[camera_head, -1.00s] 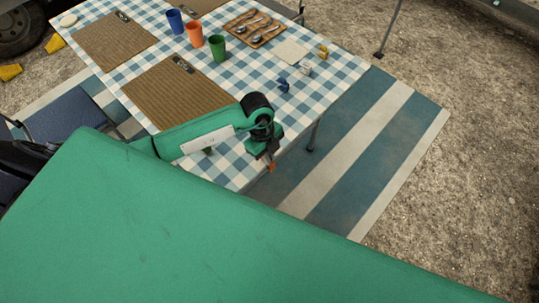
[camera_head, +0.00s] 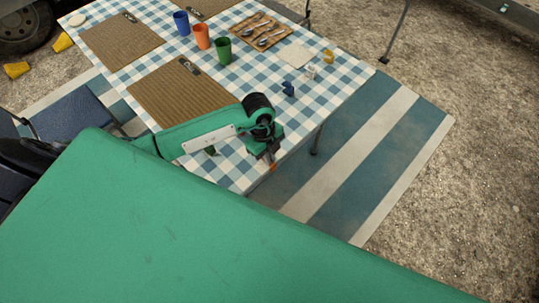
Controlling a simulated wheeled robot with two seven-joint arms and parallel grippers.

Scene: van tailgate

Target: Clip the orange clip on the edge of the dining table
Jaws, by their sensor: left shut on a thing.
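The dining table (camera_head: 318,103) has a blue and white checked cloth. My left gripper (camera_head: 270,160) is over the table's near right edge and points down. It is shut on the orange clip (camera_head: 273,167), of which only a small orange part shows at the fingertips. I cannot tell whether the clip touches the edge. A blue clip (camera_head: 288,89), a white clip (camera_head: 311,71) and a yellow clip (camera_head: 328,57) are on the right part of the table. My right gripper is not in view.
Woven placemats (camera_head: 180,91), a blue cup (camera_head: 181,23), an orange cup (camera_head: 201,36), a green cup (camera_head: 223,50), a cutlery tray (camera_head: 263,32) and a napkin (camera_head: 295,54) are on the table. A dark chair (camera_head: 78,117) stands at the left. A striped mat (camera_head: 375,150) lies beneath.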

